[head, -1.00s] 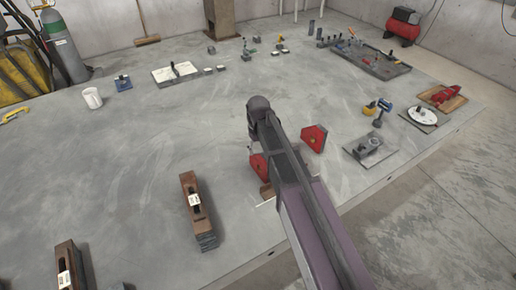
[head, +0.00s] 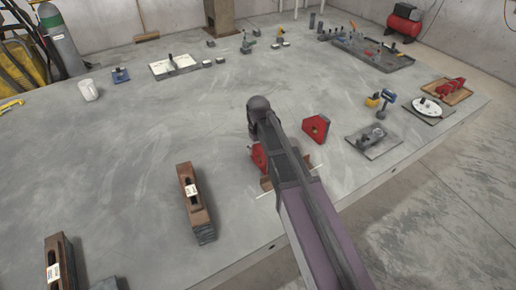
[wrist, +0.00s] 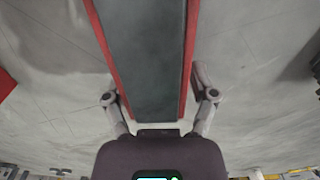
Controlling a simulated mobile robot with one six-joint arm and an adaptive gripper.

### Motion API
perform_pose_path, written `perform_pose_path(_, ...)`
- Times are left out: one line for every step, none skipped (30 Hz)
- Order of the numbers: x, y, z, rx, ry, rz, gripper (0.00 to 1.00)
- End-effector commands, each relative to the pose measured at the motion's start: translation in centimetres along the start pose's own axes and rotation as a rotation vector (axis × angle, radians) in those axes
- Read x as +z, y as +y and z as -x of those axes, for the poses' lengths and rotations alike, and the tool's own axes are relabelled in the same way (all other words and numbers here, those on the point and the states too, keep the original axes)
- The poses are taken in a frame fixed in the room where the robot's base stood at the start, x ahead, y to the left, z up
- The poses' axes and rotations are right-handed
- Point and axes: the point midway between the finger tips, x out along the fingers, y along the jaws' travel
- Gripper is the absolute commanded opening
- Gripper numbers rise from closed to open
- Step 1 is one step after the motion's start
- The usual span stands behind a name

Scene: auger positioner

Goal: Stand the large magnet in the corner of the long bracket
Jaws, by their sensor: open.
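In the wrist view a long grey block with red side edges, seemingly the large magnet (wrist: 150,60), runs between the fingers of my gripper (wrist: 155,82). The gripper is open, one finger on each side of the block; I cannot tell whether either touches it. In the head view a red magnet (head: 258,157) shows just left of my arm, partly hidden, and another red magnet (head: 316,128) stands to the right. A brown piece (head: 265,184), perhaps part of the long bracket, shows beside my arm, which hides most of it and my gripper.
Two brown slotted blocks (head: 194,203) (head: 60,265) stand on the left front of the grey table (head: 150,130). A grey plate with a fixture (head: 373,140) lies to the right. A white mug (head: 88,90) stands at the back left. The table's middle left is clear.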

Motion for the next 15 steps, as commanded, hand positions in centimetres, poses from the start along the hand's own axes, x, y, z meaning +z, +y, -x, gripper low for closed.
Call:
perform_pose_path(0.0, 0.0, 0.01, 0.0, 0.0, 0.0, 0.74)
perform_pose_path(0.0, 0.0, 0.02, 0.0, 0.0, 0.0, 0.74)
perform_pose_path(0.0, 0.0, 0.02, 0.0, 0.0, 0.0, 0.74)
perform_pose_path(0.0, 0.0, 0.02, 0.0, 0.0, 0.0, 0.74)
perform_pose_path(0.0, 0.0, 0.02, 0.0, 0.0, 0.0, 0.74)
perform_pose_path(0.0, 0.0, 0.02, 0.0, 0.0, 0.0, 0.74)
perform_pose_path(0.0, 0.0, 0.02, 0.0, 0.0, 0.0, 0.65)
perform_pose_path(0.0, 0.0, 0.02, 0.0, 0.0, 0.0, 0.56)
perform_pose_path(0.0, 0.0, 0.02, 0.0, 0.0, 0.0, 0.45)
perform_pose_path(0.0, 0.0, 0.02, 0.0, 0.0, 0.0, 0.36)
perform_pose_path(0.0, 0.0, 0.02, 0.0, 0.0, 0.0, 0.27)
perform_pose_path(0.0, 0.0, 0.02, 0.0, 0.0, 0.0, 0.15)
perform_pose_path(0.0, 0.0, 0.02, 0.0, 0.0, 0.0, 0.06)
perform_pose_path(0.0, 0.0, 0.02, 0.0, 0.0, 0.0, 0.0)
perform_pose_path(0.0, 0.0, 0.02, 0.0, 0.0, 0.0, 0.0)
